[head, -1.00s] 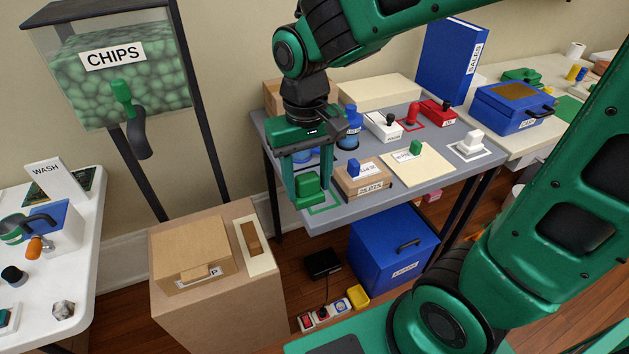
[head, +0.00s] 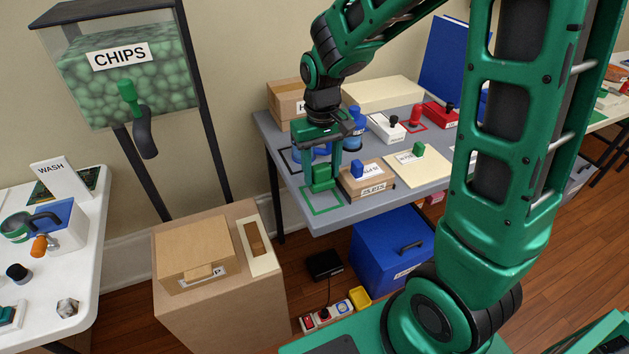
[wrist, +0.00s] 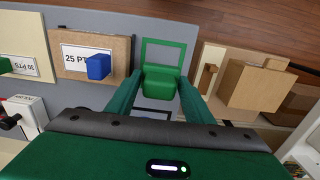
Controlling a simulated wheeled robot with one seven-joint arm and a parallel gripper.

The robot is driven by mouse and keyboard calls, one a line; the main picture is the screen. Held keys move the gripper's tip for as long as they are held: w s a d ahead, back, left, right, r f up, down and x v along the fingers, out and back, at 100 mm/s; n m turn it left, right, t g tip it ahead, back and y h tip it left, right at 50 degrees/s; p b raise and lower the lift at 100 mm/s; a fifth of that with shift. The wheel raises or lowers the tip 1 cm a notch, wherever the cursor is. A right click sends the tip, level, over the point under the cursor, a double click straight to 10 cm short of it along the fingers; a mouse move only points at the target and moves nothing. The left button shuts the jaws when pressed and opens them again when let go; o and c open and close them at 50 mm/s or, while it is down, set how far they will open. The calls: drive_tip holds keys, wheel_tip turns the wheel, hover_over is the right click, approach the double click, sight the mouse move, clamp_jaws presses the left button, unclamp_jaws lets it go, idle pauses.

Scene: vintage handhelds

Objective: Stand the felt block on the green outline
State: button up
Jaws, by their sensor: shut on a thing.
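The felt block (head: 322,178) is a small green block with a narrower upper part. It also shows in the wrist view (wrist: 161,84). My gripper (head: 324,174) is shut on it, with one finger on each side in the wrist view. The green outline (head: 313,211) is a square at the front left corner of the grey table. The block is over the back part of the outline, not centred, and hides some of it. In the wrist view most of the outline (wrist: 163,42) lies beyond the block. I cannot tell whether the block touches the table.
A cardboard box with a blue block (head: 357,169) stands close to the right of the outline. A black outline (head: 285,160) and blue items lie behind. A cream board (head: 418,174) is further right. The table's front edge is just before the green outline.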

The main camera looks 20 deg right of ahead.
sight(321, 181)
drive_tip(key=shift+f, duration=1.6)
drive_tip(key=o, duration=1)
drive_tip(key=shift+f, duration=0.1)
drive_tip(key=shift+o, duration=0.2)
wheel_tip(321, 181, up, 12)
drive_tip(key=shift+a+r, duration=0.15)
drive_tip(key=s+d+r+m, duration=0.1)
drive_tip(key=s+d+m, duration=0.3)
drive_tip(key=s+d, duration=0.85)
drive_tip(key=s+d+f+m, duration=0.1)
drive_tip(key=s+d+m, duration=0.1)
drive_tip(key=s, duration=0.9)
drive_tip(key=shift+d+f, duration=0.3)
drive_tip(key=shift+d, duration=0.1)
